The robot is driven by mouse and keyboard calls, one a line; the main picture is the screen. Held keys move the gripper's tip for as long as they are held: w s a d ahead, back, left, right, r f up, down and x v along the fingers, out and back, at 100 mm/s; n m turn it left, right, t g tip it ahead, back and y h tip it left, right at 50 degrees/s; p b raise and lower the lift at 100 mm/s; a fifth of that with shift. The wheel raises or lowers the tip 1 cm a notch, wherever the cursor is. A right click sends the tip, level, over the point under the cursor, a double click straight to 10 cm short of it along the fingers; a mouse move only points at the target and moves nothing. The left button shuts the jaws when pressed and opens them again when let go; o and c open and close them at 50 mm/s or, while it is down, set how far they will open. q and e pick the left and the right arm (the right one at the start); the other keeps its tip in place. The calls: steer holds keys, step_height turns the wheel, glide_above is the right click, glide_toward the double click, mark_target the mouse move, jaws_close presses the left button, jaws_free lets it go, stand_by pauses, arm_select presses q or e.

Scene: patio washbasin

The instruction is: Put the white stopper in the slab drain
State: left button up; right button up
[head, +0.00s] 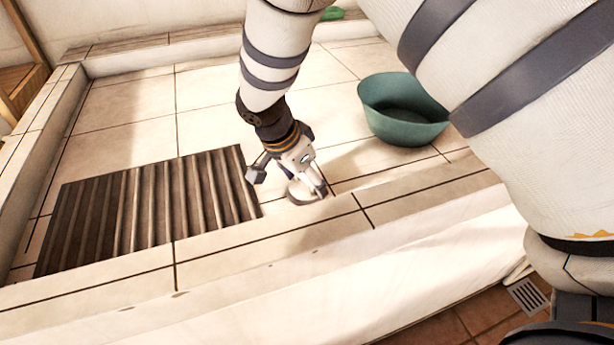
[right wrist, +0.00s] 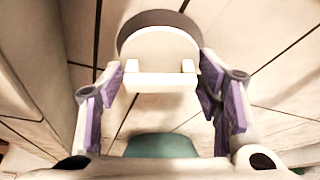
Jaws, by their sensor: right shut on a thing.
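My right gripper (head: 308,178) reaches down to the slab close to its front ledge. It is shut on the white stopper (head: 304,195), a pale round disc low at the slab surface. In the right wrist view the gripper's purple-padded fingers (right wrist: 160,82) stand on both sides of the stopper's block-like grip, with the round white stopper (right wrist: 158,46) beyond it. A dark crescent borders the stopper's far side; I cannot tell whether this is the drain's opening, shadow or the stopper's edge. The slab drain is not clearly visible. My left gripper is out of view.
A dark ribbed washboard-like grate (head: 150,205) lies left of the gripper. A green basin (head: 402,110) stands to the right; it also shows in the right wrist view (right wrist: 160,146). A raised ledge (head: 240,240) runs along the front. A floor grate (head: 527,296) is lower right.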

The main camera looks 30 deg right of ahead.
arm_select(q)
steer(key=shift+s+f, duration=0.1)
arm_select(e)
steer(key=shift+f, duration=0.4)
steer(key=shift+r, duration=0.1)
steer(key=shift+r, duration=0.8)
arm_select(q)
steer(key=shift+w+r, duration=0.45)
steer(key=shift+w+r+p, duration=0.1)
steer(key=shift+p, duration=0.25)
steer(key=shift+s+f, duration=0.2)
arm_select(e)
steer(key=shift+f, duration=0.95)
steer(key=shift+r, duration=0.2)
steer(key=shift+r, duration=0.75)
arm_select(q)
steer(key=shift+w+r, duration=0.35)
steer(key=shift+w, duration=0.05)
